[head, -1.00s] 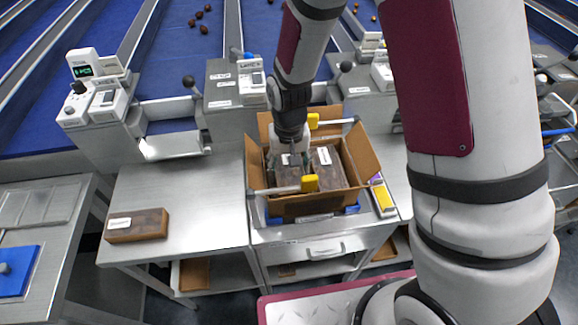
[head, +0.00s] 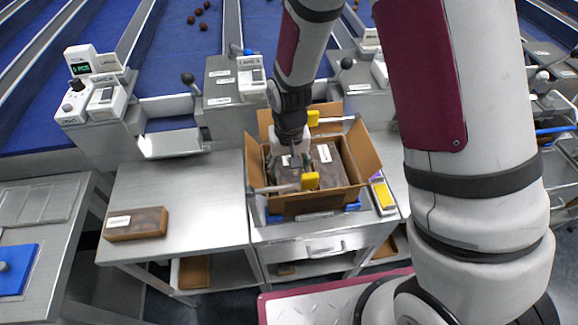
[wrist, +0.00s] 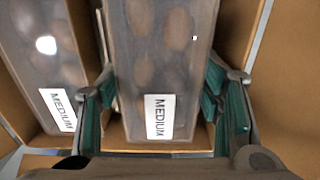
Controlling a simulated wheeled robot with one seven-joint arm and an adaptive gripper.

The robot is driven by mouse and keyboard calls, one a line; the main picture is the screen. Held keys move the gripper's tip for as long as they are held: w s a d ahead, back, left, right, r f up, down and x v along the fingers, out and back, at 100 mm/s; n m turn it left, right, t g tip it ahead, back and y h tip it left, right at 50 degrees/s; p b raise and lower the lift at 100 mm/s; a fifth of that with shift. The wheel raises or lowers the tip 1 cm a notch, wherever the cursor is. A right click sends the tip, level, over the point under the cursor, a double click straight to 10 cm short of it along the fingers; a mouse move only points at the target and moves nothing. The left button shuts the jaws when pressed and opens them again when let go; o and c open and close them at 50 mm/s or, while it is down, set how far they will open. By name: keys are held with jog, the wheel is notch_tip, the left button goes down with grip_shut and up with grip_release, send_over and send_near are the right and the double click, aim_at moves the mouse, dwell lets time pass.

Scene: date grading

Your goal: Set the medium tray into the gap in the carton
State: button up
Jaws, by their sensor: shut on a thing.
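My gripper (head: 292,160) is inside the open cardboard carton (head: 312,204) and is shut on a medium tray. The wrist view shows the held tray (wrist: 158,60), brown under a clear cover with a white MEDIUM label, between the teal finger pads (wrist: 155,105). A second tray marked MEDIUM (wrist: 45,65) lies parallel beside it in the carton, with a narrow space between them. In the head view this neighbouring tray (head: 328,165) shows to the right of my gripper. My gripper and the carton wall partly hide the held tray, and its underside is out of sight.
Yellow-ended clamps (head: 310,181) hold the carton's flaps at front and back. A brown labelled box (head: 136,224) lies on the left metal table (head: 190,190), which is otherwise clear. A yellow item (head: 384,196) lies right of the carton. Weighing units stand behind.

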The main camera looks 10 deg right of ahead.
jog(key=shift+f, duration=0.25)
dwell(0.3)
jog(key=o, duration=1.5)
jog(key=shift+a+r, duration=0.1)
jog(key=shift+r, duration=0.4)
jog(key=shift+o, duration=0.5)
jog(key=shift+r+p, duration=0.65)
jog(key=shift+r, duration=0.7)
notch_tip(320, 180, up, 8)
jog(key=p, duration=0.2)
jog(key=shift+r+p, duration=0.2)
jog(key=shift+p, duration=0.15)
